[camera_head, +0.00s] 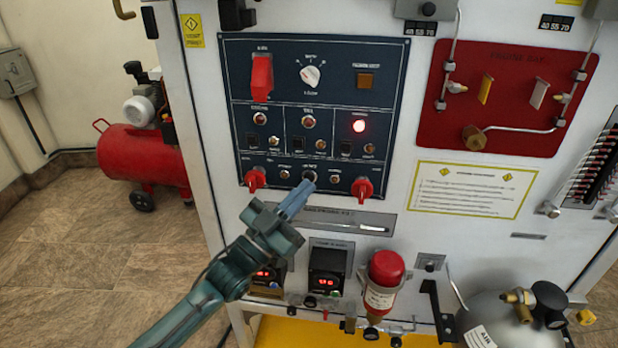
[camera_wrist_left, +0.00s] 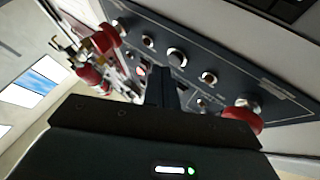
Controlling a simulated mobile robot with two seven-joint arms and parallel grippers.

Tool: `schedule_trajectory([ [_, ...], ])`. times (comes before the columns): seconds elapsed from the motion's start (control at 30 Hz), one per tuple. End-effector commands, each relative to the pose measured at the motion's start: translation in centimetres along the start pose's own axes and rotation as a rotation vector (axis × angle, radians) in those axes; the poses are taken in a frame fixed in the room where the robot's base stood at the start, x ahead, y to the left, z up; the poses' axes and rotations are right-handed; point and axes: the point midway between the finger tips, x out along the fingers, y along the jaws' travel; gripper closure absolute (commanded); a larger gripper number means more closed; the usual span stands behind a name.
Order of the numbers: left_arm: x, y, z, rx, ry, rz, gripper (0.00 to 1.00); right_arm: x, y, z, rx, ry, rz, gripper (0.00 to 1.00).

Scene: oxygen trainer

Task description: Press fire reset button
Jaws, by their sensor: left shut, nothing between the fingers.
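The dark blue control panel (camera_head: 290,50) fills the upper middle of the head view. Its labels are too small to read, so I cannot tell by text which control is the fire reset button. My left gripper (camera_head: 303,186) is shut and empty, its fingertips at the middle button (camera_head: 309,175) of the bottom row. In the left wrist view, the closed fingers (camera_wrist_left: 162,82) point at the panel just below the middle round button (camera_wrist_left: 177,57). I cannot tell whether they touch it. A square amber button (camera_head: 366,80) sits at the panel's upper right.
Red knobs stand at the bottom row's left (camera_head: 255,179) and right (camera_head: 362,188). Small buttons flank the middle one, at left (camera_head: 284,174) and right (camera_head: 335,179). A red-capped bottle (camera_head: 385,275) stands below the panel.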

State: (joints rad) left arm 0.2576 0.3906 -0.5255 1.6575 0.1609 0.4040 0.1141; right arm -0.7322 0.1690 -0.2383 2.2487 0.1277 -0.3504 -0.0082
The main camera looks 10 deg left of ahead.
Motion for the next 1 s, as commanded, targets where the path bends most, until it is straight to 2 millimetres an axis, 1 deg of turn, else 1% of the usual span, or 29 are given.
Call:
schedule_trajectory([
  [0.17,0.40,-0.29,0.39,0.000,-0.001,0.000,1.00,0.10,0.06,0.22,0.000,0.000,0.000,1.00],
  [1.0,0.83,-0.57,0.64,-0.001,0.000,0.000,1.00,0.17,0.15,0.39,-0.001,0.001,0.002,1.00],
])
